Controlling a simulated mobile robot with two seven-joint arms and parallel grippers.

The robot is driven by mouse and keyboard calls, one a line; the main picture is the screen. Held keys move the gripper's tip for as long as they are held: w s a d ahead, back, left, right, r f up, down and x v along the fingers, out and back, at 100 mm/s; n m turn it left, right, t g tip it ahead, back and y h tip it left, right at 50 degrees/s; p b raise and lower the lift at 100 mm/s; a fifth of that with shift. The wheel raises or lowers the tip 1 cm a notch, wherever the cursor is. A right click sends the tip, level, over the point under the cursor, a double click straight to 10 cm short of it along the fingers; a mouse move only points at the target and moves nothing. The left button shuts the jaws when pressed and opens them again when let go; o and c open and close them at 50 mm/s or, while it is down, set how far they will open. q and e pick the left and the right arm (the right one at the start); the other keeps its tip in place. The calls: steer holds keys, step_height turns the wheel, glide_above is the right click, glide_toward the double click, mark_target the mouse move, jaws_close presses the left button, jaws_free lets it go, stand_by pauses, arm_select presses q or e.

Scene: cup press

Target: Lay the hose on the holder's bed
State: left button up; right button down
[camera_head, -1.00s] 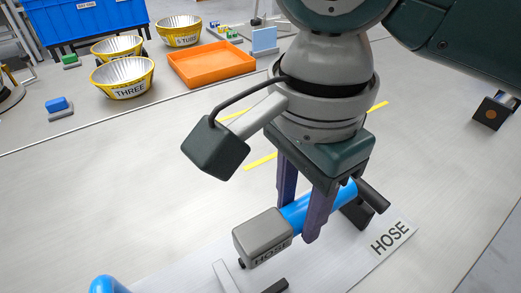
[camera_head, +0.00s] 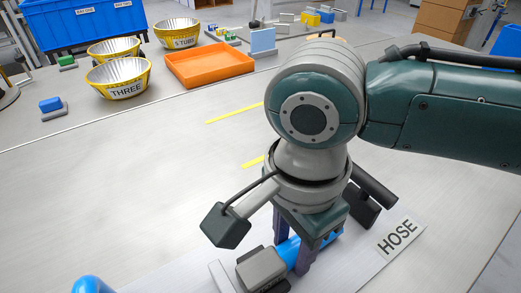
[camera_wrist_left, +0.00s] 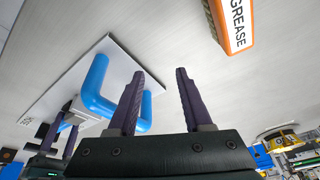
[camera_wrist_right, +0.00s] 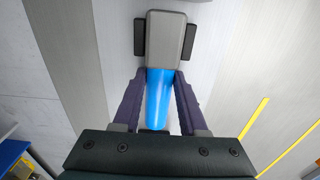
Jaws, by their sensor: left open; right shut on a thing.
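The hose (camera_head: 290,252) is a blue cylinder with a grey block (camera_head: 262,270) at one end. My right gripper (camera_head: 293,256) is shut across its blue part, low over a white plate labelled HOSE (camera_head: 397,236). In the right wrist view the hose (camera_wrist_right: 157,100) lies between both fingers. Its grey block (camera_wrist_right: 165,40) sits between two black pads (camera_wrist_right: 140,38); whether it rests on the bed is unclear. My left gripper (camera_wrist_left: 160,75) is open and empty, visible only in its own wrist view, near a bent blue tube (camera_wrist_left: 97,85) at the white plate.
An orange tray (camera_head: 210,66) and yellow-rimmed bowls (camera_head: 118,78) stand at the back left, with a blue bin (camera_head: 85,22) behind. A block labelled GREASE (camera_wrist_left: 236,25) shows in the left wrist view. The table left of the plate is clear.

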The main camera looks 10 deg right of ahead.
mark_target(291, 247)
steer(key=shift+c, duration=2.2)
jaws_free()
arm_select(q)
steer(key=shift+d, duration=0.1)
arm_select(e)
step_height(291, 247, up, 11)
steer(key=p, duration=0.4)
steer(key=s+a+n+y, duration=0.2)
steer(key=s+a+n, duration=0.1)
steer(key=a+n, duration=0.15)
arm_select(q)
step_height(291, 247, up, 4)
steer(key=shift+f, duration=0.1)
arm_select(e)
steer(key=s+d+f+n+t, duration=0.1)
steer(key=s+d+n, duration=0.3)
steer(key=d+n, duration=0.2)
steer(key=s+d+f+n+t+h, duration=0.1)
steer(key=s+d+n+t, duration=0.1)
steer(key=s+d+n, duration=0.3)
steer(key=d, duration=0.3)
steer(key=shift+f+n+t+h, duration=0.25)
steer(key=shift+n+t+h, duration=0.05)
steer(key=shift+n, duration=0.05)
steer(key=shift+s, duration=0.1)
